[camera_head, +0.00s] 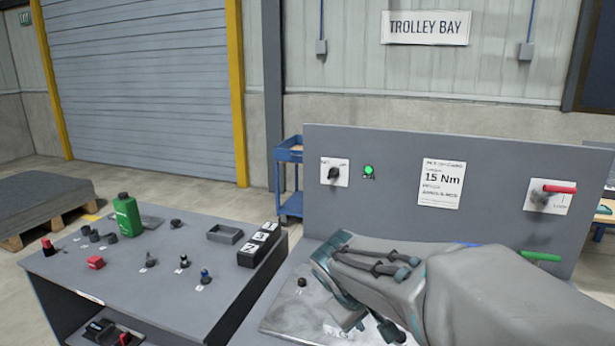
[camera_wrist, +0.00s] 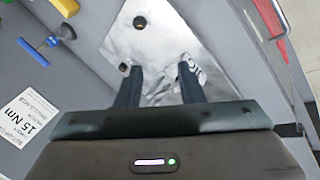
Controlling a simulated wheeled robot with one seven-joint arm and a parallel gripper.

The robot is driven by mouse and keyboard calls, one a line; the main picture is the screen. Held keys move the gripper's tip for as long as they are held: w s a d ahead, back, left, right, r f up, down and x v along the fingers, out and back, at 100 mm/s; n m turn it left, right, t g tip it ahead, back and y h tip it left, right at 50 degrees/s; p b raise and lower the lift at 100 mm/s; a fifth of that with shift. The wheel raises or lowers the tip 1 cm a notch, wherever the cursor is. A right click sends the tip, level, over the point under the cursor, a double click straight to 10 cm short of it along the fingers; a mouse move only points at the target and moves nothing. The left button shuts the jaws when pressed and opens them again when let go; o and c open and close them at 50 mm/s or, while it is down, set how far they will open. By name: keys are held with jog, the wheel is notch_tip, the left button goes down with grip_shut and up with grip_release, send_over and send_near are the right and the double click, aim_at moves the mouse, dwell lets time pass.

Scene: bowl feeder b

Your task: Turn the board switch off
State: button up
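The board switch (camera_head: 334,173) is a black rotary knob on a white plate at the left of the upright grey board (camera_head: 400,150). A small lamp (camera_head: 369,171) beside it glows green. The switch does not show in the wrist view. My gripper (camera_wrist: 160,82) is below and to the right of the switch, over a shiny metal plate (camera_wrist: 165,40). Its two dark fingers are apart, with only the plate visible between them. In the head view my arm hides most of the gripper.
A red-handled lever (camera_head: 560,189) and a 15 Nm card (camera_head: 441,184) are on the same board. A green handle (camera_head: 540,256) sticks out below. A side table (camera_head: 130,275) at left holds a green bottle (camera_head: 128,215) and several small parts. Space before the switch looks clear.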

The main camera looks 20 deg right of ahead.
jog(key=w+d+r+n+t+h, duration=0.1)
jog(key=w+d+r+n, duration=0.1)
jog(key=w, duration=0.3)
jog(key=w+d+r+n+t+h, duration=0.1)
jog(key=w+d+n+h, duration=0.1)
jog(key=w, duration=0.3)
jog(key=w+d+r+n+t+h, duration=0.1)
jog(key=w+d+r+h, duration=0.1)
jog(key=w, duration=0.4)
jog(key=shift+d+r+n+p, duration=0.3)
jog(key=shift+d+r+n, duration=0.05)
jog(key=shift+d+n, duration=0.05)
jog(key=w+a+r+n+t+h, duration=0.1)
jog(key=w+r+n+t, duration=0.3)
jog(key=w, duration=0.6)
jog(key=n+t, duration=0.4)
jog(key=n, duration=0.3)
send_near(331, 175)
jog(key=shift+t+y, duration=0.3)
jog(key=shift+y, duration=0.2)
jog(key=p+x, duration=0.2)
jog(key=x, duration=0.2)
jog(key=p+x, duration=0.3)
jog(key=x, duration=0.1)
jog(key=shift+d+p, duration=0.35)
jog(key=shift+d, duration=0.15)
grip_shut()
